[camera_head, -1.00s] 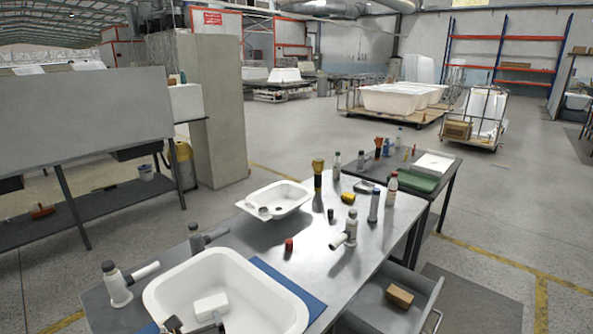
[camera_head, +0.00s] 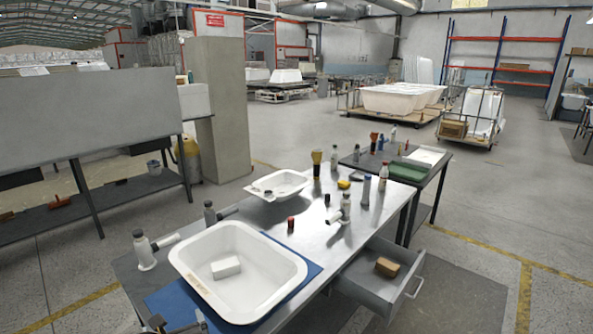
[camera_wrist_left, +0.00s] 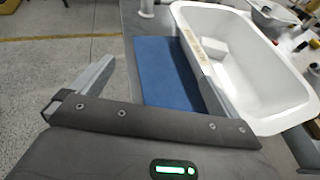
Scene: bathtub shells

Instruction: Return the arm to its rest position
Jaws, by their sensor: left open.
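My left gripper (camera_head: 178,325) shows at the bottom edge of the head view, beside the near left corner of the large white tub shell (camera_head: 222,297). It is open and empty. Its two spread fingers (camera_wrist_left: 150,78) also show in the left wrist view, with the blue mat (camera_wrist_left: 160,62) and the tub (camera_wrist_left: 262,125) beyond them. A white block (camera_head: 226,267) lies inside the tub. The tub rests on the blue mat on the metal workbench (camera_head: 345,243). My right gripper is not in view.
Bottles, a small white basin (camera_head: 277,187) and a red-capped item (camera_head: 291,223) stand on the bench. An open drawer (camera_head: 375,290) with a brown box (camera_head: 387,267) sticks out at right. A side table (camera_head: 432,168) stands behind.

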